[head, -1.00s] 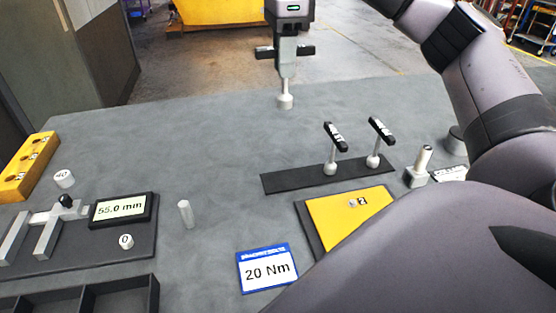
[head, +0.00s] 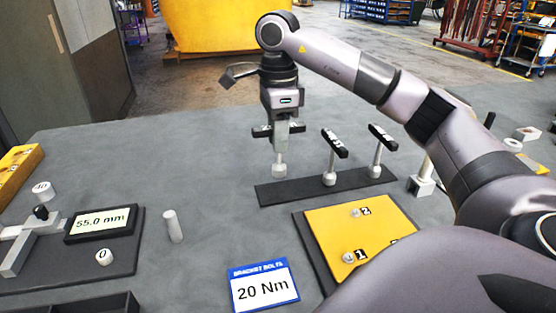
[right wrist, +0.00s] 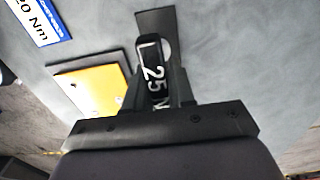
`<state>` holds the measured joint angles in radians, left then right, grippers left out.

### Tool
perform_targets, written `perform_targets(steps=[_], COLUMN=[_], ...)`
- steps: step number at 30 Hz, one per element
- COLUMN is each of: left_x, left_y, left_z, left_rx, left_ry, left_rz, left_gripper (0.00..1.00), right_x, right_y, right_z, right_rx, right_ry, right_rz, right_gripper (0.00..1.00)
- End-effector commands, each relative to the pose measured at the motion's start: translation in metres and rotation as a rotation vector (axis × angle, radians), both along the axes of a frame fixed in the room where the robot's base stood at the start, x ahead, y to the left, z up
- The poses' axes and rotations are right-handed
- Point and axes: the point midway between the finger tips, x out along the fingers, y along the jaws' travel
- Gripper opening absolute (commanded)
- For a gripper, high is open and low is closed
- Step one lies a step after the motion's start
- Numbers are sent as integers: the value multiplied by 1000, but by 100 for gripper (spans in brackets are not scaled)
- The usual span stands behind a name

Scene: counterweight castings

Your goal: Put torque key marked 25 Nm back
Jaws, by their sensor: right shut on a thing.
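My right gripper (head: 281,128) is shut on the torque key marked 25 (right wrist: 155,78), gripping its black crossbar handle. In the head view, the key (head: 279,169) hangs upright with its pale round end at the left end of the black rack (head: 300,188). I cannot tell whether that end touches the rack. Two other torque keys (head: 329,178) and (head: 376,171) with black handles stand upright in the rack, to the right of the held one. My left gripper is out of view.
A blue-edged card reading 20 Nm (head: 262,289) and a yellow plate (head: 385,226) with numbered bolts lie in front of the rack. A gauge display reading 55.0 mm (head: 100,224) and a pale peg (head: 173,226) are at left. The table behind the rack is clear.

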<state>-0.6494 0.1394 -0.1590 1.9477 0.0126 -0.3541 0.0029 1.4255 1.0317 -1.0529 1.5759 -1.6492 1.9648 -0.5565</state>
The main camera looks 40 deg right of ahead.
Motion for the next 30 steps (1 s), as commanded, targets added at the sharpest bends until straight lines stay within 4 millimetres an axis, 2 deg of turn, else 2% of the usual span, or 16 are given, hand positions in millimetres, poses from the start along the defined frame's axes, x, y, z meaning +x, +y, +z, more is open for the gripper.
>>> perform_targets(steps=[2, 10, 23, 24, 25, 26, 30], left_x=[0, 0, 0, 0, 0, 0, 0], left_y=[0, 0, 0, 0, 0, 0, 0], left_z=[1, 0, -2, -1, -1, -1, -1], left_rx=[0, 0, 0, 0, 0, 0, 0], left_ry=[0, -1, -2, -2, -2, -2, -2], left_rz=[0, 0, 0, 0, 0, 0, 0], left_gripper=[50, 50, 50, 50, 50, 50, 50], right_x=[0, 0, 0, 0, 0, 0, 0], right_y=[0, 0, 0, 0, 0, 0, 0], right_z=[-3, -40, -48, -48, -47, -47, -47], right_rx=[-1, -1, 1, 0, 0, 0, 0], right_ry=[-2, 0, -3, -1, -1, -1, -1], right_rz=[0, 0, 1, 1, 1, 1, 1], right_gripper=[0, 0, 0, 37, 46, 49, 49])
